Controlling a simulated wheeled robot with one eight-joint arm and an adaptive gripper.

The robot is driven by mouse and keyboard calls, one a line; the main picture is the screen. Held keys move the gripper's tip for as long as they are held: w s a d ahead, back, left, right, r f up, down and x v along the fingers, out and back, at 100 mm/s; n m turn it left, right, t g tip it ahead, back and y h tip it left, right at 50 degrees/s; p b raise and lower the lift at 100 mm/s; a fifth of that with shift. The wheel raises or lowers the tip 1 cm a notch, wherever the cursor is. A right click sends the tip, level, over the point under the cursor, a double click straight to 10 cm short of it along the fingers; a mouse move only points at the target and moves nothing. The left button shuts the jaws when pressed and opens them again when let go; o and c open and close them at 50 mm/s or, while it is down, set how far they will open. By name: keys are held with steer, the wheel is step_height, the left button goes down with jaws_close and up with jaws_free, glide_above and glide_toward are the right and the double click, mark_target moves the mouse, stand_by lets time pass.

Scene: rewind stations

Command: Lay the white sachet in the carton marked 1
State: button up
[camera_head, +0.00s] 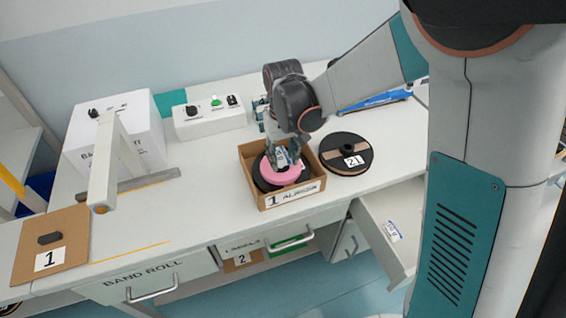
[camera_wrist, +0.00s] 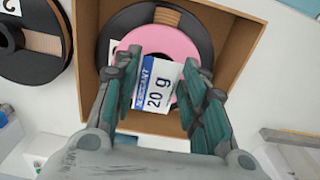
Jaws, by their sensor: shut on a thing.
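The white sachet (camera_wrist: 157,88), with a blue band and "20 g" on it, is between the fingers of my gripper (camera_wrist: 160,95) in the wrist view. My gripper (camera_head: 285,160) is shut on it over the open carton marked 1 (camera_head: 291,198) in the head view. The carton shows brown walls in the wrist view (camera_wrist: 240,45). It holds a dark reel and a pink disc (camera_head: 285,178) on top. The sachet overlaps the pink disc in the wrist view; I cannot tell whether they touch.
A dark reel marked 21 (camera_head: 346,143) lies right of the carton. An open drawer (camera_head: 380,215) at the right holds another sachet (camera_head: 392,231). A control box (camera_head: 210,118) stands behind. A brown board marked 1 (camera_head: 65,235) lies at the left.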

mark_target(283, 160)
steer(key=shift+f, duration=1.2)
steer(key=shift+f+b, duration=0.4)
steer(key=shift+b, duration=0.15)
steer(key=o, duration=0.8)
steer(key=shift+r, duration=0.1)
step_height(283, 160, up, 13)
steer(key=p, duration=0.4)
steer(key=shift+f, duration=0.2)
